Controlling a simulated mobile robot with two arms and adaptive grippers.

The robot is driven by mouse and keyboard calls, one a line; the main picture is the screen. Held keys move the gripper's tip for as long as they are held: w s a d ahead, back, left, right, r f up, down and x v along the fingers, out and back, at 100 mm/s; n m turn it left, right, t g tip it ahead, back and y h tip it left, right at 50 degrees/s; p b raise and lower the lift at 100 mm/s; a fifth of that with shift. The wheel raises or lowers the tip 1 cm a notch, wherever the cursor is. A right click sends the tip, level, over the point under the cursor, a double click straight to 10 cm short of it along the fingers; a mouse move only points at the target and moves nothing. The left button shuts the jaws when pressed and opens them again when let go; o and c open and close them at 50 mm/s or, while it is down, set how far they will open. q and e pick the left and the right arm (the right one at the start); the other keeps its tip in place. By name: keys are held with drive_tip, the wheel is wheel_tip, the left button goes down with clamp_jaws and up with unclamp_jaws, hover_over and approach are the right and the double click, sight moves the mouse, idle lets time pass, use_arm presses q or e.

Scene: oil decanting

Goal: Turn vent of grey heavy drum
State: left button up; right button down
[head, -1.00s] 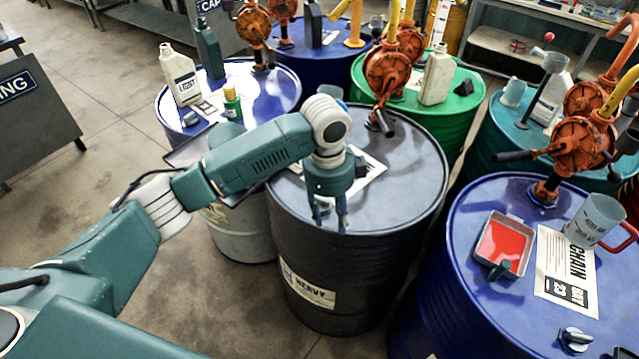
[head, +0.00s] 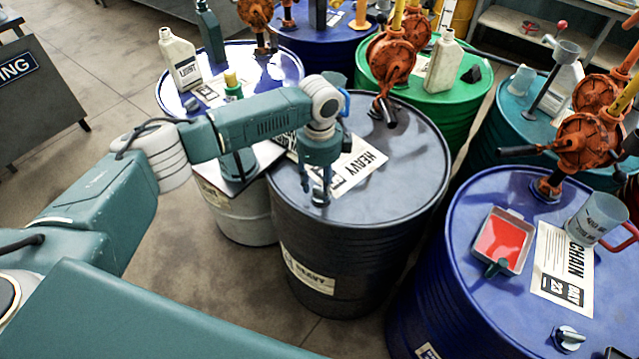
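The grey heavy drum (head: 405,180) stands upright in the middle, with a "HEAVY" sheet (head: 358,172) on its lid and a label on its side. My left gripper (head: 321,197) points down at the front-left part of this lid, close to the rim. A small grey piece shows at its fingertips, perhaps the vent, but the fingers mostly hide it. I cannot tell whether the fingers are shut on it. My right gripper is not in view.
An orange pump (head: 389,62) rises at the lid's back edge. A blue drum (head: 470,290) at the right carries a red-filled tray (head: 502,243), a mug (head: 594,220) and a vent knob (head: 568,338). A pale drum (head: 240,217) stands close at the left.

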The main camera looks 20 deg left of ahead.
use_arm(q)
drive_tip(key=shift+f, duration=0.6)
drive_tip(key=shift+s, duration=0.1)
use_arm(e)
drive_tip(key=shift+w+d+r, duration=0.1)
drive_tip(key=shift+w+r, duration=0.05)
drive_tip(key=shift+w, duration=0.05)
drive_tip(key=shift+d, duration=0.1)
use_arm(q)
clamp_jaws()
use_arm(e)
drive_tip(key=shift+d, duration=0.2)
